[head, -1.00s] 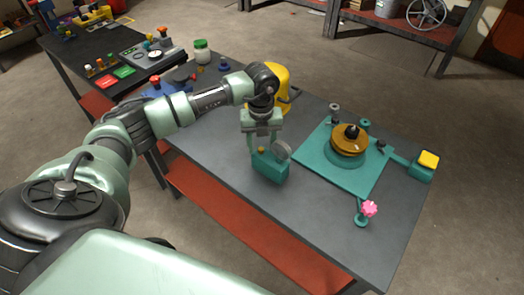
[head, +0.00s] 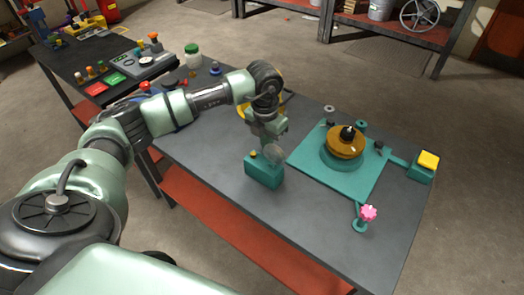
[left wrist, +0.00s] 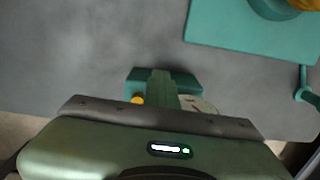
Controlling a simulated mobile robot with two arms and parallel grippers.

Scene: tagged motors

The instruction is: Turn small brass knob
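The small brass knob (head: 254,154) is a yellow-gold button on top of a teal box (head: 263,175) near the table's front edge. A pale round dial (head: 275,155) stands beside it on the box. My left gripper (head: 266,141) points down just above the box, close to the knob and dial. In the left wrist view its fingers show as one narrow green block and look shut, with nothing seen between them. The knob (left wrist: 137,100) shows there left of the fingers, apart from them in the picture, and the dial (left wrist: 197,104) to their right. My right gripper is not in view.
A teal plate (head: 325,182) with an amber domed part (head: 345,143) lies to the right. A pink knob (head: 368,213) and a yellow button (head: 428,159) stick out from its edges. A yellow object is partly hidden behind my left wrist. The table's front middle is clear.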

